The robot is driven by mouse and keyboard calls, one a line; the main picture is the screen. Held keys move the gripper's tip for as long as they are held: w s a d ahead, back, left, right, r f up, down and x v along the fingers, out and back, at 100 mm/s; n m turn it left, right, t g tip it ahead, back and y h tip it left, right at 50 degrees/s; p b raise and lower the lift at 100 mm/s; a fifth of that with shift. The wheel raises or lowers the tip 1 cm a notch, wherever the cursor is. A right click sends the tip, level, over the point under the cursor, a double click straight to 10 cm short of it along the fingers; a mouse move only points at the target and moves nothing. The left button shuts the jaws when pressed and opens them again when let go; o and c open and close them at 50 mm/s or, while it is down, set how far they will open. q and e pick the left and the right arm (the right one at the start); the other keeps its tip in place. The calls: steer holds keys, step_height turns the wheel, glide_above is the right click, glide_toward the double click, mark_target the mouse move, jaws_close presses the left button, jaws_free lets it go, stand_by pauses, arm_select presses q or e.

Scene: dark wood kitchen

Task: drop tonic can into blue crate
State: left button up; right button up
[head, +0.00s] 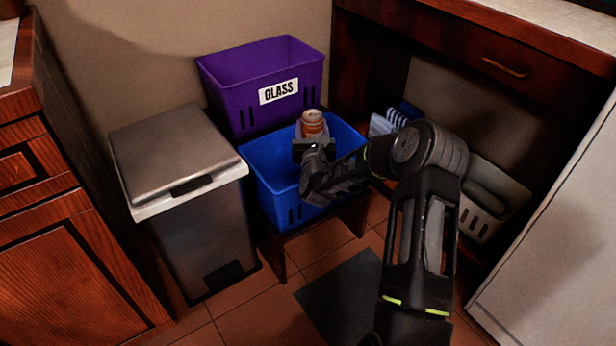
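The tonic can (313,122) is orange-brown with a silver top and stands upright in the head view. My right gripper (313,140) is at the can, over the blue crate (262,160), and appears shut on it. The fingertips are small and partly hidden by the gripper body. The can is above the crate's opening, toward its back half. The blue crate sits on a low dark stand, and my arm covers its right front part. My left gripper is out of view.
A purple crate labelled GLASS (228,88) stands behind the blue crate. A lidded grey bin (205,240) stands close on the left. A light grey basket (507,190) is under the counter at right. A dark mat (335,300) lies on the tiled floor.

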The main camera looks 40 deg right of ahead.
steer(key=shift+f, duration=0.1)
steer(key=o, duration=1.6)
steer(key=p+v, duration=0.2)
steer(key=v, duration=0.5)
steer(key=shift+s+a, duration=0.2)
steer(key=shift+s, duration=0.15)
steer(key=shift+f, duration=0.1)
